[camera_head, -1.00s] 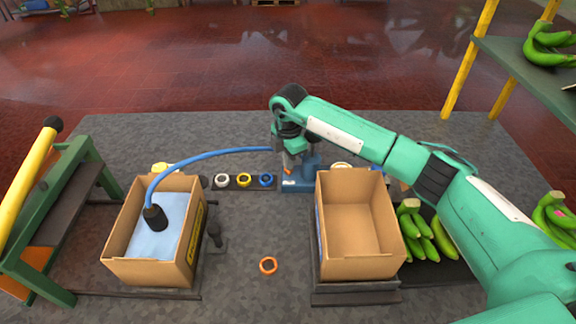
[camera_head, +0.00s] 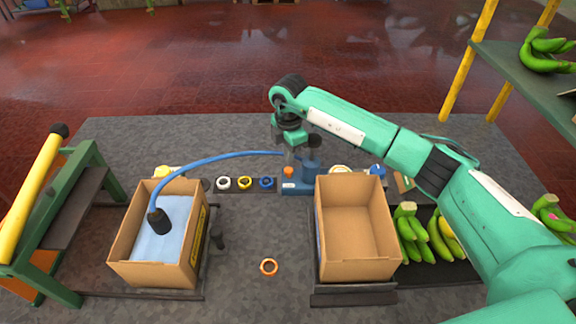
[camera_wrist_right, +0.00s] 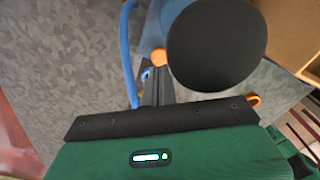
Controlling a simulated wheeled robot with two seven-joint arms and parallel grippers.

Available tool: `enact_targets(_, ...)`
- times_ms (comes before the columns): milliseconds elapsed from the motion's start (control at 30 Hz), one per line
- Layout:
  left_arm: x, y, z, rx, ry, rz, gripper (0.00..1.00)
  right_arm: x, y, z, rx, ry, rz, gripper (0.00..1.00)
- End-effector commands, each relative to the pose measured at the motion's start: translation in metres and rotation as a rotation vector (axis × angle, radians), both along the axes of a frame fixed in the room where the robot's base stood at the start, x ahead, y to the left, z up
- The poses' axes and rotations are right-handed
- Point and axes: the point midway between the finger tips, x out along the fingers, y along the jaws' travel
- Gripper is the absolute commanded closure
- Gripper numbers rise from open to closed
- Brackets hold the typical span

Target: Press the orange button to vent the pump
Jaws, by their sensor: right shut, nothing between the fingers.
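The blue pump (camera_head: 298,184) stands at the back middle of the table, with the orange button (camera_head: 288,171) on top of its front part. A blue hose (camera_head: 215,158) runs from it to a black nozzle (camera_head: 158,221) over the left box. My right gripper (camera_head: 290,160) points down just above the button, shut and empty. In the right wrist view the orange button (camera_wrist_right: 159,57) shows just beyond the fingertips (camera_wrist_right: 156,75), beside a large black round part (camera_wrist_right: 217,43) of the pump. I cannot tell whether fingertips and button touch. My left gripper is not in view.
A cardboard box (camera_head: 190,262) with a light blue liner stands at left, an empty cardboard box (camera_head: 355,262) at right. Coloured rings (camera_head: 245,183) sit in a row left of the pump. Green bananas (camera_head: 412,236) lie at right.

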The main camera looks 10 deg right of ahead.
Motion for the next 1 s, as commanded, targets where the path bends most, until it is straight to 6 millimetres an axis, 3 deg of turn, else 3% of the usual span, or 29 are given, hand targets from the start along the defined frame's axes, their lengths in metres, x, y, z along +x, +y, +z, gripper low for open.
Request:
enact_targets(400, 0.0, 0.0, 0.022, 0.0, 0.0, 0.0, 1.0, 0.0, 0.0, 0.037, -0.001, 0.0, 0.0, 1.0)
enact_targets(1000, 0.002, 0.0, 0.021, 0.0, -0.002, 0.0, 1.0, 0.0, 0.0, 0.037, 0.0, 0.0, 0.0, 1.0)
